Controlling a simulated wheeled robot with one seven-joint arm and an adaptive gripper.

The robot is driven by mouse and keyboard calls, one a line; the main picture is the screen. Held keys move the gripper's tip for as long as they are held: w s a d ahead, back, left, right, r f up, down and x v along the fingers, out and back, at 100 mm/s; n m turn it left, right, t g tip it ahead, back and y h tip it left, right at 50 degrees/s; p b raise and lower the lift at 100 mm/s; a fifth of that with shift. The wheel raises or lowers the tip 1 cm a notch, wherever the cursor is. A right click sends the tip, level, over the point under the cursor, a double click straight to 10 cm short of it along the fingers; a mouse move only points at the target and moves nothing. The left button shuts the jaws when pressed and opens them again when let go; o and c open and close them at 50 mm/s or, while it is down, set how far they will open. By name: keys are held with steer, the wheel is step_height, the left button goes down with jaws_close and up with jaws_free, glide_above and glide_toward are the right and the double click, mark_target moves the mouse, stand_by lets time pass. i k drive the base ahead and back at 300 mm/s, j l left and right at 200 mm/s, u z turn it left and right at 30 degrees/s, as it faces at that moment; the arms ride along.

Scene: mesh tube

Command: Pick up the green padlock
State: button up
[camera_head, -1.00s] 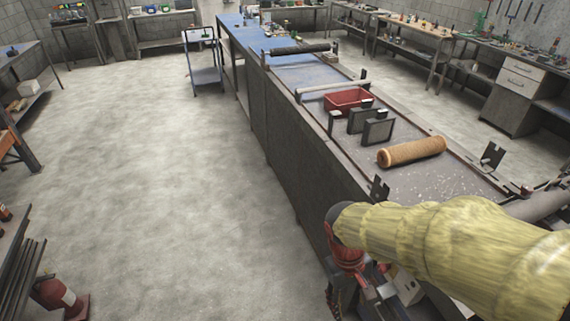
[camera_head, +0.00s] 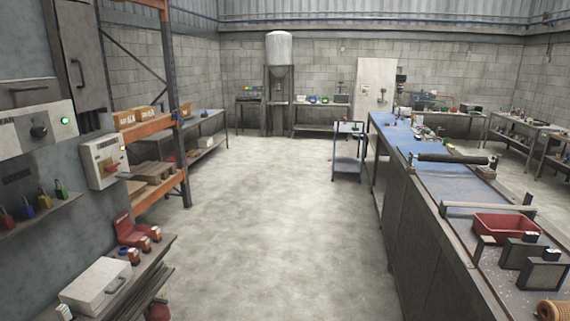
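The green padlock (camera_head: 61,189) hangs or stands at the right end of a small grey shelf (camera_head: 38,217) on the far left wall. A yellow padlock (camera_head: 44,200), a blue padlock (camera_head: 27,208) and a red padlock (camera_head: 6,219) are in a row to its left. The padlocks are small here, and I cannot tell how they are held. My gripper is out of view.
A grey bench below the shelf holds a white box (camera_head: 95,286) and a red holder (camera_head: 132,231). A switch box (camera_head: 103,161) sits right of the padlocks. The concrete floor (camera_head: 270,235) is clear; a long workbench (camera_head: 425,235) bounds it on the right.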

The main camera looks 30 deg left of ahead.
mark_target(62, 192)
steer(key=u, duration=2.5)
steer(key=i+l+u, duration=0.1)
steer(key=i, duration=0.2)
